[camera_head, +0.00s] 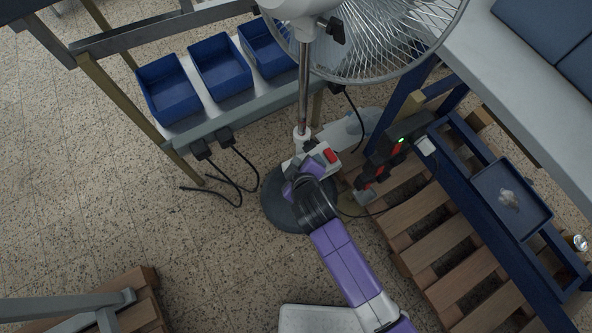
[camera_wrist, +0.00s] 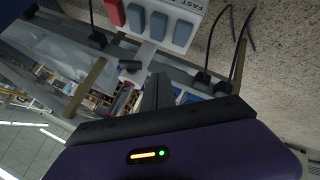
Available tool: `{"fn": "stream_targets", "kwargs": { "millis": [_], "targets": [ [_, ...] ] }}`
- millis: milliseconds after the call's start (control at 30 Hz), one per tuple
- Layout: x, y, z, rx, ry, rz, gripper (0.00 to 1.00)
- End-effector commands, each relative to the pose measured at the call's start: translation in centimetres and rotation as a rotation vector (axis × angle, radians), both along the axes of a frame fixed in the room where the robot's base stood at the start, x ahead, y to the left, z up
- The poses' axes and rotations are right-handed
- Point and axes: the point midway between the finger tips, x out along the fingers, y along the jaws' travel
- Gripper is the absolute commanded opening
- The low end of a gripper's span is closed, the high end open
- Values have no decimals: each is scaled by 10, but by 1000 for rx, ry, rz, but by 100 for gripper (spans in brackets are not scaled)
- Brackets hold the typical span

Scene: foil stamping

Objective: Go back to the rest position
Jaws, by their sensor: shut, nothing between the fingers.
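My purple arm reaches up from the lower right in the head view and ends near the fan's control box (camera_head: 330,158). My gripper (camera_wrist: 157,90) shows in the wrist view as dark fingers closed together, with nothing between them. The control box panel (camera_wrist: 175,18), with one red and several grey-blue buttons, is beyond the fingertips in that view. The fingers look apart from it. In the head view the fingers are hard to make out against the dark end of my arm.
The fan (camera_head: 385,40) stands on a pole with a round dark base (camera_head: 285,200). Three blue bins (camera_head: 220,67) sit on a rack at the upper left. A wooden pallet (camera_head: 420,215) and a blue frame with a tray (camera_head: 485,190) are at the right.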

Motion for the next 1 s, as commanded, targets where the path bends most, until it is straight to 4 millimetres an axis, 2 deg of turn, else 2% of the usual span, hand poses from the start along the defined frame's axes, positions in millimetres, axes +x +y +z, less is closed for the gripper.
{"fn": "stream_targets", "kwargs": {
  "millis": [767,867,1000],
  "targets": [
    [0,0,0,7,-1,-5,0],
    [5,7,8,50,-29,-6,0],
    [14,30,43,162,-112,10,0]
  ]
}}
